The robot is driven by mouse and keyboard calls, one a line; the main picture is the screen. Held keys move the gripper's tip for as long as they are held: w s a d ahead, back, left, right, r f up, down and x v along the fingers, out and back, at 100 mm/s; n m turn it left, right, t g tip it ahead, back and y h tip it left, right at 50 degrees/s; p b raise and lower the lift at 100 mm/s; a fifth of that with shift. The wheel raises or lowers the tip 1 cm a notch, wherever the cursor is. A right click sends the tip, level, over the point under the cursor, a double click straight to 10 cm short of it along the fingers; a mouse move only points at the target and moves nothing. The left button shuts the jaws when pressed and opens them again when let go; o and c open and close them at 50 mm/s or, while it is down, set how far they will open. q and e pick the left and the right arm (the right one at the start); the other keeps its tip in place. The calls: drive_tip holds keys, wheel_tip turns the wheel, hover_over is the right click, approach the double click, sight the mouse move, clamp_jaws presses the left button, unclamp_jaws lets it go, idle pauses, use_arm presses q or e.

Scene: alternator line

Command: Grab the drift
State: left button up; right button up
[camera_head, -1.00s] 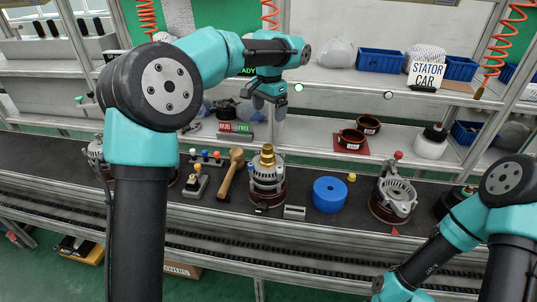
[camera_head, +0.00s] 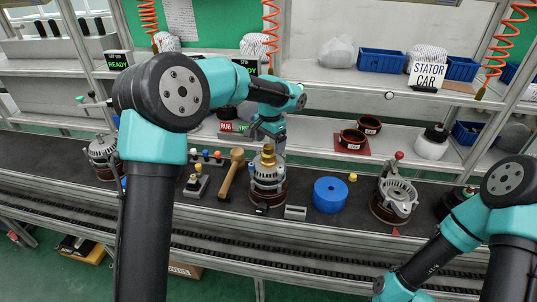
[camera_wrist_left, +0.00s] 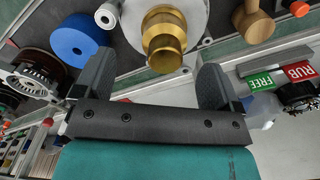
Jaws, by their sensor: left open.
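A brass stepped piece, which looks like the drift (camera_head: 267,157), stands upright on top of an alternator housing (camera_head: 267,178) on the dark bench. In the left wrist view the drift (camera_wrist_left: 164,38) lies ahead, between the lines of my two open fingers. My left gripper (camera_head: 268,133) is open and empty, just above and behind the drift. It also shows in the left wrist view (camera_wrist_left: 155,78), its fingers apart from the brass. My right arm is at the right edge, but its gripper is out of the picture.
A wooden mallet (camera_head: 232,173) stands close left of the housing, and a blue ring (camera_head: 330,194) sits to the right. Another alternator part (camera_head: 395,196) is farther right. A shelf behind holds a red sign (camera_head: 226,126) and dark red rings (camera_head: 352,138).

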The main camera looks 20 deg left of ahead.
sight(269, 146)
use_arm(q)
drive_tip(key=shift+w+a+f, duration=0.1)
drive_tip(key=shift+a+f, duration=0.05)
drive_tip(key=shift+f, duration=1.15)
drive_tip(key=shift+a+f, duration=0.1)
drive_tip(key=shift+f, duration=1.15)
drive_tip(key=c, duration=1.2)
drive_tip(key=shift+r, duration=0.1)
drive_tip(key=shift+c, duration=0.2)
drive_tip(key=shift+r, duration=1.65)
drive_tip(key=shift+s+d+r, duration=0.1)
drive_tip(key=shift+s, duration=0.15)
drive_tip(key=s+d+r, duration=0.1)
drive_tip(key=s+d, duration=0.3)
drive_tip(key=s, duration=1.1)
drive_tip(key=shift+r, duration=0.2)
